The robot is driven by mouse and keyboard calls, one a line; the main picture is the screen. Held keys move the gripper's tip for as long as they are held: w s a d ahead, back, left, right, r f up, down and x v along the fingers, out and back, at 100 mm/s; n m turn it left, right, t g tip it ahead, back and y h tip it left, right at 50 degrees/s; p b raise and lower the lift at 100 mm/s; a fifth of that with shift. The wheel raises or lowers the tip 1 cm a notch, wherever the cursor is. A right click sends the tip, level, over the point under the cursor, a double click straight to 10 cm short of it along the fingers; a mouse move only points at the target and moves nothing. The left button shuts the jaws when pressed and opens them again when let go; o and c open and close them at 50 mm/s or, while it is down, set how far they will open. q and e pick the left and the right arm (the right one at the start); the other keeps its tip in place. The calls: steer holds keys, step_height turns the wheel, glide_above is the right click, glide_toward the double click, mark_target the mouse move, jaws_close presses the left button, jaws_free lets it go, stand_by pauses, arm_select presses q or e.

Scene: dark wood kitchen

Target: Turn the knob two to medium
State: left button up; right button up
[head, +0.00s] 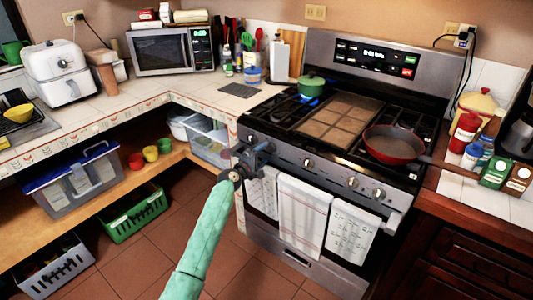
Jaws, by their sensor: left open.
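The stove (330,130) stands at the right of centre, with a row of knobs along its sloped front panel. One knob (308,163) shows plainly right of my gripper. Two more knobs, a middle one (352,181) and a right one (378,193), sit farther right. My left gripper (262,150) is open at the left part of the panel and hides what is behind it there. I cannot tell whether it touches a knob. The knobs' exact settings are too small to read. My right gripper is out of view.
A green pot (312,85) stands on the back left burner with blue flame at its base. A red pan (394,144) sits at the front right, its handle reaching right. Towels (303,215) hang from the oven handle. The tiled floor (140,265) ahead is clear.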

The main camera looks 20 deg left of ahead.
arm_select(q)
steer(key=shift+v, duration=2.2)
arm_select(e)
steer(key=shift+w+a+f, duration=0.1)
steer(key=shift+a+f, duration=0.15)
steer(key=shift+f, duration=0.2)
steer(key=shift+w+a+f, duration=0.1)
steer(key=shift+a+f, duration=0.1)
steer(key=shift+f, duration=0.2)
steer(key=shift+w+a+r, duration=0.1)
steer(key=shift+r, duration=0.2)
arm_select(q)
steer(key=s+d+m+g+y, duration=0.1)
steer(key=s+d+m+g, duration=0.3)
steer(key=s+m, duration=0.35)
steer(key=s+d+m+g+y, duration=0.1)
steer(key=s+d+m+g, duration=0.35)
steer(key=s+m, duration=0.3)
steer(key=s+d+f+g, duration=0.2)
steer(key=s+f, duration=0.3)
steer(key=s, duration=0.9)
steer(key=s+d+f+m+g+y, duration=0.1)
steer(key=s+f, duration=0.4)
steer(key=s, duration=0.9)
steer(key=s+d+f+g+y, duration=0.1)
steer(key=s+d+f+g, duration=0.2)
steer(key=s, duration=1.2)
step_height(320, 180, down, 3)
steer(key=shift+d, duration=0.95)
